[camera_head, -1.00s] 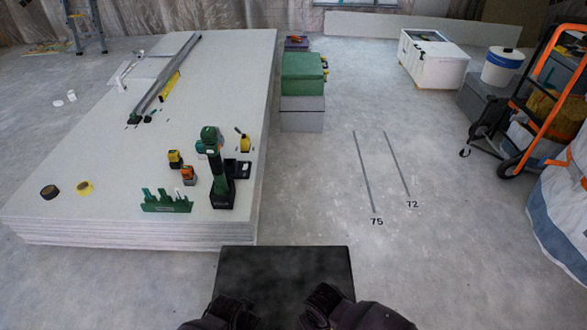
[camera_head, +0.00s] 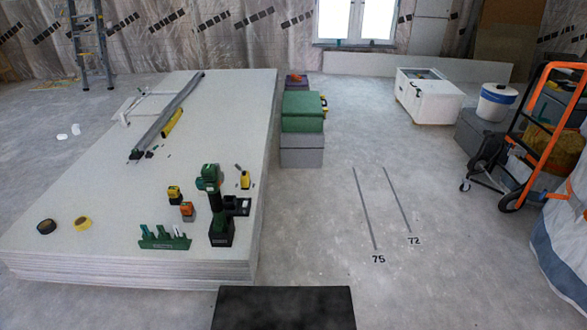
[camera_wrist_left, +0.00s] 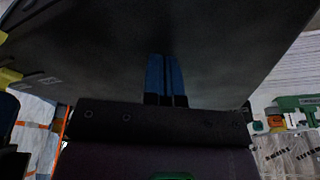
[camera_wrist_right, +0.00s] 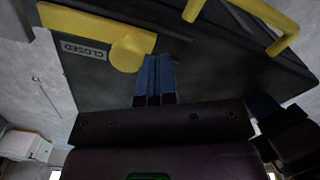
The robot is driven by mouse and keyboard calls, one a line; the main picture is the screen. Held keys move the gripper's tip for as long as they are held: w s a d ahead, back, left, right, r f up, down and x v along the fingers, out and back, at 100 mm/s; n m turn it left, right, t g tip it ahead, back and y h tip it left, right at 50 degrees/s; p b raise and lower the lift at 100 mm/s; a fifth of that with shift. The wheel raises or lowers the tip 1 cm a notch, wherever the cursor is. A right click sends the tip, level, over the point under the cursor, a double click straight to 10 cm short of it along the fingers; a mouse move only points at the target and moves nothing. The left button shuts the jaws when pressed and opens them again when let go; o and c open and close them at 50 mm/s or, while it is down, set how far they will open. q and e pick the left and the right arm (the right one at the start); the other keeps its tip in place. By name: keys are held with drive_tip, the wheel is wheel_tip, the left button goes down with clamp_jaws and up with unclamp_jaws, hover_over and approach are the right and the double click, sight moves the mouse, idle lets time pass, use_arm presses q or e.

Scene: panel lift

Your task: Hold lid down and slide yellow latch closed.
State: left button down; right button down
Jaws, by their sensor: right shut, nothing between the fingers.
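The black lid (camera_head: 283,308) shows at the bottom edge of the head view. In the right wrist view, a yellow latch (camera_wrist_right: 90,22) with a rounded end lies across the dark lid surface (camera_wrist_right: 95,85), beside an upside-down "CLOSED" label (camera_wrist_right: 83,50). My right gripper (camera_wrist_right: 156,60) is shut and empty, its blue fingertips at the rounded end of the latch; I cannot tell whether they touch. My left gripper (camera_wrist_left: 166,58) looks shut, its blue fingertips against or close to the dark surface (camera_wrist_left: 165,25). Neither gripper shows in the head view.
A yellow handle (camera_wrist_right: 272,22) stands beside the latch in the right wrist view. A stack of pale panels (camera_head: 130,265) with tools on it is ahead left. Green and grey boxes (camera_head: 302,110) stand beyond. An orange cart (camera_head: 545,130) is at right. The middle floor is clear.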

use_arm(q)
drive_tip(key=shift+s+a+f, duration=0.1)
drive_tip(key=shift+s+f, duration=0.1)
drive_tip(key=shift+f, duration=0.1)
use_arm(e)
drive_tip(key=shift+s+d+f, duration=0.1)
drive_tip(key=shift+d+f, duration=0.05)
drive_tip(key=shift+d, duration=1.35)
drive_tip(key=shift+a, duration=0.1)
drive_tip(key=shift+a, duration=1.7)
use_arm(q)
drive_tip(key=shift+s, duration=0.1)
use_arm(e)
wheel_tip(320, 180, up, 8)
use_arm(q)
drive_tip(key=shift+w+r, duration=0.25)
drive_tip(key=shift+r, duration=1.05)
wheel_tip(320, 180, up, 7)
idle(0.5)
drive_tip(key=shift+f, duration=0.1)
